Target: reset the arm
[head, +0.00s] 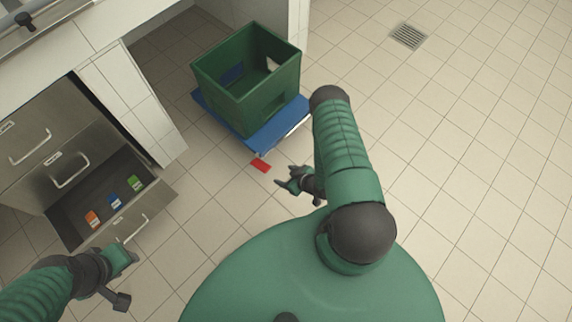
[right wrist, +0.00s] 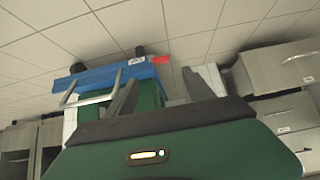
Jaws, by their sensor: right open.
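My right arm is bent in front of my green body in the head view. Its gripper (head: 284,181) is open and empty above the tiled floor, near a red flat piece (head: 261,165). In the right wrist view the two fingers of this gripper (right wrist: 160,92) stand apart with nothing held between them. My left gripper (head: 128,278) is at the lower left of the head view, beside the open drawer; its jaw opening is unclear.
A green crate (head: 272,102) stands on a blue wheeled base (head: 262,144) ahead. An open drawer (head: 66,216) at the left holds orange, blue and green packets (head: 134,183). The floor (head: 450,150) at the right is clear, with a drain grate (head: 408,36).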

